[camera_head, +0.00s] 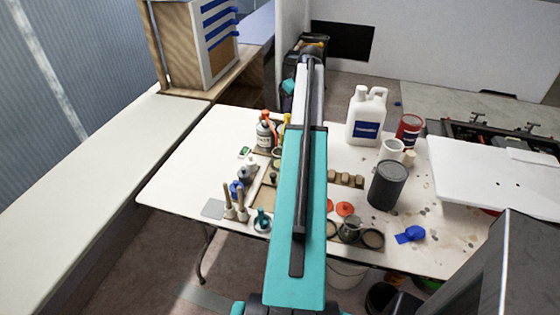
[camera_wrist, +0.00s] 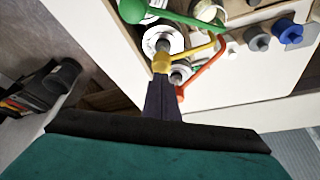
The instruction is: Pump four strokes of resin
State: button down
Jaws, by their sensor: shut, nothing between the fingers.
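Three dispenser pumps show close by in the wrist view: one with a yellow head (camera_wrist: 161,62), one with an orange-red spout (camera_wrist: 207,62) to its right, and one with a green head (camera_wrist: 130,10) at upper left. My gripper (camera_wrist: 162,82) is shut and empty, its dark fingertips over the near end of the yellow head; I cannot tell whether they touch. In the head view the orange-topped bottle (camera_head: 265,134) stands near the table's back edge, with part of the yellow pump (camera_head: 286,121) beside it. My arm hides the gripper there. I cannot tell which pump holds resin.
The white table (camera_head: 180,165) also carries a white jug (camera_head: 368,118), a red can (camera_head: 408,130), a dark can (camera_head: 387,186), a blue piece (camera_head: 410,235), and brushes (camera_head: 229,205). A wooden cabinet (camera_head: 190,45) stands on the bench at back left. The table's left part is clear.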

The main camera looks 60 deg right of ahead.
aim_at(288, 115)
jog(key=shift+f+b, duration=0.65)
jog(key=shift+f, duration=0.95)
dwell(0.6)
jog(key=shift+r+p, duration=0.8)
jog(key=shift+r, duration=0.8)
jog(key=shift+f+b, duration=0.8)
jog(key=shift+f, duration=1)
jog(key=shift+r, duration=0.25)
jog(key=shift+r+p, duration=0.9)
jog(key=shift+r, duration=0.6)
